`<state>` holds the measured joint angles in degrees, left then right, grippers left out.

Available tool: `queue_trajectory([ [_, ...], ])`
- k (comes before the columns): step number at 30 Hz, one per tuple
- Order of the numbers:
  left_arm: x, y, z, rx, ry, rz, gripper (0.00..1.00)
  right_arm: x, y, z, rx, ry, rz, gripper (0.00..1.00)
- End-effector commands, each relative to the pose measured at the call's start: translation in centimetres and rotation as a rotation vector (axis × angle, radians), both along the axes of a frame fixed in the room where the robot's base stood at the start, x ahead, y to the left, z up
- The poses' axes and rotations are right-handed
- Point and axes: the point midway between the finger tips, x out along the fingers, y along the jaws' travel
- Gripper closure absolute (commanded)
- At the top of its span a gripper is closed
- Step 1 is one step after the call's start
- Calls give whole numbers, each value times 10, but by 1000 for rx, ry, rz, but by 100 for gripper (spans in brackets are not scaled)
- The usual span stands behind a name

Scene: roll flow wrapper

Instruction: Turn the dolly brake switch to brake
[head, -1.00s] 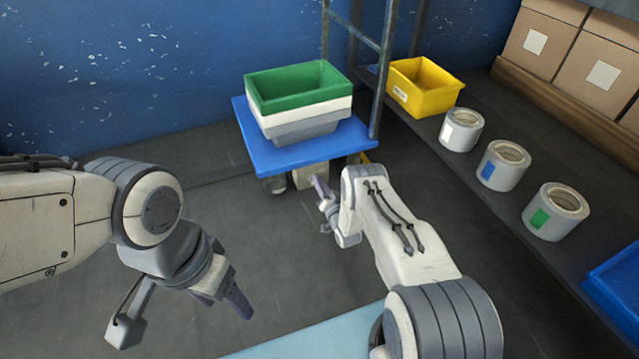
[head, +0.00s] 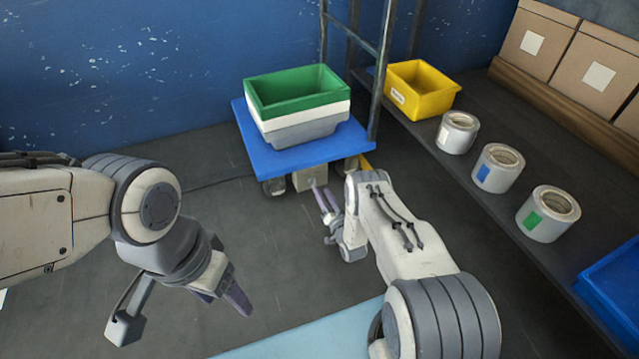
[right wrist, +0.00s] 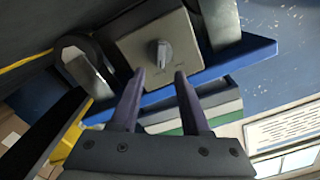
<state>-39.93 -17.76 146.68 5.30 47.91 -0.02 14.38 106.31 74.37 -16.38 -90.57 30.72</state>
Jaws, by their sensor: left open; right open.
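A blue dolly (head: 250,151) stands against the blue wall in the head view, with stacked bins on it. Its brake box (head: 310,178) hangs under the front edge. In the right wrist view the box is a beige plate (right wrist: 190,42) with a grey switch knob (right wrist: 158,55); its markings are too small to read. My right gripper (head: 323,190) is in front of the box, open and empty. In the right wrist view its two fingers (right wrist: 157,77) point at the plate, just short of the knob and on either side of it. My left gripper (head: 225,298) is open and empty, low at the left.
Green, white and grey bins (head: 297,105) are stacked on the dolly. A dark shelf (head: 455,180) at the right holds a yellow bin (head: 420,92), several rolls (head: 497,168) and cartons (head: 600,60). A metal rack post (head: 383,75) stands beside the dolly. The floor left of it is clear.

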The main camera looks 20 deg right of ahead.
Motion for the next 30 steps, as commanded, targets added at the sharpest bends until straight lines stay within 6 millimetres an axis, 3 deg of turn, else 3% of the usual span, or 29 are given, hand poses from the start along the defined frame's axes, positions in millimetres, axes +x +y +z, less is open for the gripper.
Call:
queue_trajectory([
  [1, 0, 0, 13, 0, 0, 0, 35, -12, -1, 5, 2, 7, -3, 54],
  [3, 0, 0, 20, 0, 0, 0, 35, -26, -1, 4, 1, 6, -2, 54],
  [10, 0, 0, 32, 0, 0, 0, 35, -55, -2, 1, 1, 3, -1, 54],
  [30, 0, 0, 33, 0, 0, 0, 35, -56, -1, 3, -4, 6, 4, 54],
])
